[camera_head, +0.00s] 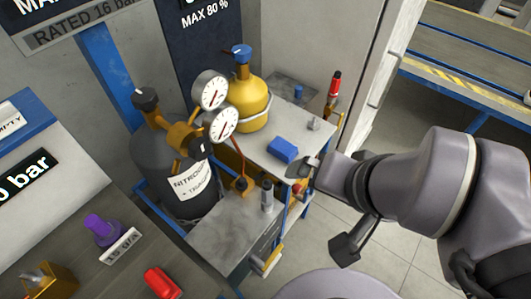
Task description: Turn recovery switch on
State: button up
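No part in view is clearly labelled as the recovery switch, so I cannot tell which one it is. A small blue box (282,149) lies on the grey bench top at the middle. A yellow cylinder with a blue top (249,100) stands behind it. My gripper (303,168) reaches in from the right, with its tip close to the right of the blue box in the picture. I cannot tell if they touch.
A dark nitrogen cylinder (180,160) with two gauges stands left. A small grey cylinder (267,194) stands on the bench's front. A red-topped tool (334,88) stands back right. A purple knob (101,228) and a red object (162,283) are at lower left. Open floor (385,265) lies right.

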aim_at(296, 188)
jog(key=i+l+u, duration=0.15)
jog(key=u, duration=0.2)
jog(key=i+l+u, duration=0.1)
jog(key=l+u, duration=0.3)
